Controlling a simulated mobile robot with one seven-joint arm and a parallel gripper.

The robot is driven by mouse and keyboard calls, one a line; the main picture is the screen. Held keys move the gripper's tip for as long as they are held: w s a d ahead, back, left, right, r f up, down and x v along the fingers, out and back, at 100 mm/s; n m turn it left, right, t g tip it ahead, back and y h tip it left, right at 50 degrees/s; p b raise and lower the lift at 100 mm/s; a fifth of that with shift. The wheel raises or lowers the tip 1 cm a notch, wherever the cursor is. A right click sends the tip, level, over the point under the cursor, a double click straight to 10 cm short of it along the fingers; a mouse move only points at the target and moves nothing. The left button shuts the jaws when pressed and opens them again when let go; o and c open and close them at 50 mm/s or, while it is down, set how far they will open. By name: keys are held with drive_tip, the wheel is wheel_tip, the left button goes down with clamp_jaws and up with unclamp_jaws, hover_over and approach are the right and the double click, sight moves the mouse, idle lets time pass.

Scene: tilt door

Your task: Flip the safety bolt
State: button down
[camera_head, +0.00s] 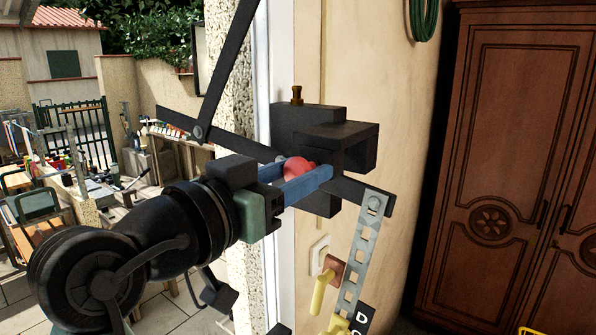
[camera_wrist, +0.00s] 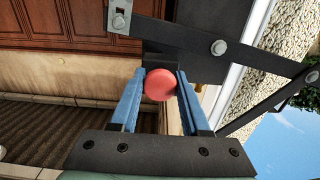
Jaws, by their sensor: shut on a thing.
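The safety bolt seems to be the part with the round red knob (camera_head: 297,169) on the black metal latch housing (camera_head: 345,140) at the door frame. My gripper (camera_head: 312,173) reaches in from the left, its two blue fingers shut on the knob. In the wrist view the red knob (camera_wrist: 159,84) sits between the fingertips of my gripper (camera_wrist: 160,76), one on each side. The fingers partly cover the knob in the head view. The bolt's shaft behind the knob is hidden.
A long black bar (camera_head: 232,145) crosses behind my gripper and joins a perforated metal strip (camera_head: 367,240). A second black bar (camera_head: 229,60) rises from it. A yellow door handle (camera_head: 323,288) is below. A brown wardrobe (camera_head: 515,150) stands right; an outdoor yard lies left.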

drive_tip(key=b+v, duration=0.1)
drive_tip(key=v, duration=0.3)
idle(0.3)
drive_tip(key=c, duration=0.7)
unclamp_jaws()
drive_tip(key=o, duration=0.3)
drive_tip(key=shift+s+a, duration=0.1)
drive_tip(key=shift+s, duration=0.1)
drive_tip(key=shift+o, duration=0.2)
drive_tip(key=shift+w, duration=0.1)
